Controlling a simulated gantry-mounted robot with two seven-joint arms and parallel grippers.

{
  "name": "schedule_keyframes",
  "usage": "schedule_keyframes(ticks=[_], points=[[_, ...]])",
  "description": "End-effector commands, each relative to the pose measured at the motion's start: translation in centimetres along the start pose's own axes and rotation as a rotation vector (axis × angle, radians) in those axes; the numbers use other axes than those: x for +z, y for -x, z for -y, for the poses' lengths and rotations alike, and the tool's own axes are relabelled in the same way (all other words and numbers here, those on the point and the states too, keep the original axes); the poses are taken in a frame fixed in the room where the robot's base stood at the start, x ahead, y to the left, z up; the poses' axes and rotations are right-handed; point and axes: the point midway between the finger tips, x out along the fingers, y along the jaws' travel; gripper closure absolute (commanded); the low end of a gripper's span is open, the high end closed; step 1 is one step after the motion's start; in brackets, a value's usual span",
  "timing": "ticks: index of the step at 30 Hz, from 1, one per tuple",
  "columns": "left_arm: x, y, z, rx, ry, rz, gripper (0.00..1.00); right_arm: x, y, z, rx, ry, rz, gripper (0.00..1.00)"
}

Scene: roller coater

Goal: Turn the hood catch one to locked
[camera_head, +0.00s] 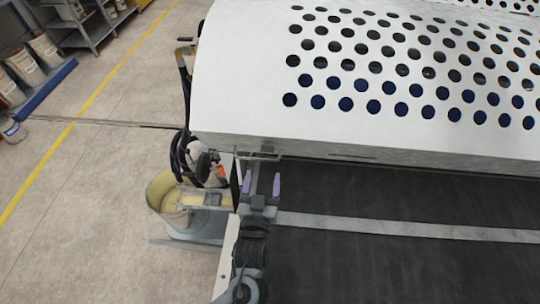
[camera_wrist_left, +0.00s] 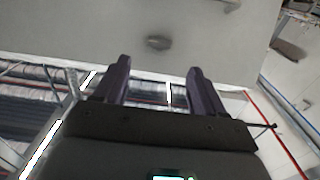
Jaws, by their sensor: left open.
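The white perforated hood (camera_head: 240,85) spans the upper right of the head view, with its lower edge above a dark belt. A small grey fitting (camera_head: 258,156) sits at the hood's lower left edge; I cannot tell for certain that it is catch one. In the left wrist view a dark oval knob (camera_wrist_left: 158,43) stands on the pale hood face, just beyond my fingertips and between them in the picture. Its locked or unlocked position is unclear. My left gripper (camera_head: 262,177) is open and empty, just below the hood edge; its two fingers also show in the wrist view (camera_wrist_left: 157,66).
A bucket (camera_head: 165,198) with yellowish contents stands left of the gripper, near black hoses (camera_head: 180,155). The dark belt (camera_head: 350,260) lies right of my arm.

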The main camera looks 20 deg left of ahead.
Motion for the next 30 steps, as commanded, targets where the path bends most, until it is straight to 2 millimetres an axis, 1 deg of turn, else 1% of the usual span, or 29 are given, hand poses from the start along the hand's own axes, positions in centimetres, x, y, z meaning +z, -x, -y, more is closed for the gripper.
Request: schedule_keyframes(ticks=[2,9,15,21,30], points=[[-0.3,-1.2,0.0,-0.001,-0.001,-0.002,0.30,-0.1,0.4,-0.1,0.001,-0.002,-0.002,0.71],[-0.2,-5.1,0.1,0.000,-0.003,-0.001,0.30,-0.3,1.0,-0.3,0.006,-0.001,-0.002,0.71],[-0.2,-7.8,0.1,0.000,-0.002,0.000,0.30,-0.4,1.4,-0.6,0.014,0.008,0.000,0.71],[-0.1,-9.1,0.1,0.000,0.000,0.002,0.30,-0.4,1.5,-0.6,0.016,0.010,0.001,0.71],[0.0,-9.4,0.1,0.000,0.000,0.002,0.30,-0.4,1.5,-0.5,0.013,0.006,0.001,0.71]])
